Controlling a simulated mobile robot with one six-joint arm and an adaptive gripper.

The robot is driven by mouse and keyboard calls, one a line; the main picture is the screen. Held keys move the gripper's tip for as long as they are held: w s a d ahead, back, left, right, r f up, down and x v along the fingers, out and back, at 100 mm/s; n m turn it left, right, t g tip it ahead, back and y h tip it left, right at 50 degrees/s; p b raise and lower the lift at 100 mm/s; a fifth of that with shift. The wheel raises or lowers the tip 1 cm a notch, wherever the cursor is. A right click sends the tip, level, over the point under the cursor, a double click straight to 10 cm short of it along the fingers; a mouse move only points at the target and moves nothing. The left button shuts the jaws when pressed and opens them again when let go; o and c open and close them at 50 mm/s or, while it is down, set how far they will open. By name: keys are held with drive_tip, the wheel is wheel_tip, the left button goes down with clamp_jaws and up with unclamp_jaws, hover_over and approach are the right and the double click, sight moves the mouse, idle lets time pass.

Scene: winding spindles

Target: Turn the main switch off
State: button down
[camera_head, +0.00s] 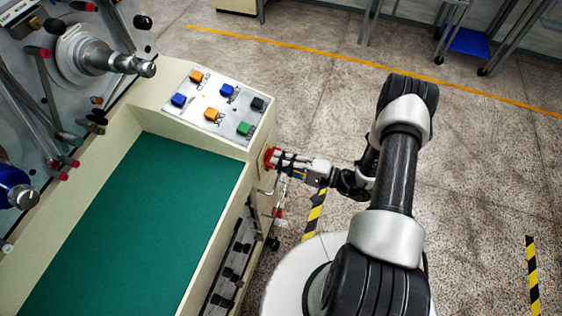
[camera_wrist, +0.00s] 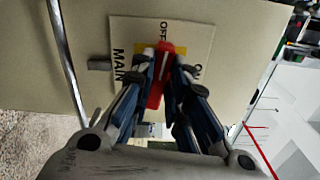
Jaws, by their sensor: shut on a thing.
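The main switch has a red handle (camera_wrist: 161,70) on a pale and yellow label plate (camera_wrist: 199,40). In the wrist view the plate carries the words OFF at the top, MAIN at the left and a partly covered word at the right. The handle has a white line and runs roughly up and down the picture, its upper end towards OFF. My gripper (camera_wrist: 163,83) is shut on the handle, one finger at each side. In the head view my gripper (camera_head: 284,159) meets the red switch (camera_head: 271,157) on the machine's right side; its fingers partly cover it.
A panel (camera_head: 219,104) with blue, orange, green and black buttons lies just above the switch. A green surface (camera_head: 130,220) fills the machine's top. A metal bar (camera_wrist: 66,60) passes left of the plate in the wrist view. Open floor (camera_head: 330,100) lies beyond my arm.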

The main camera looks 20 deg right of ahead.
drive_tip(key=shift+n, duration=0.8)
drive_tip(key=c, duration=1.6)
unclamp_jaws()
drive_tip(key=shift+o, duration=0.2)
drive_tip(key=v, duration=1.2)
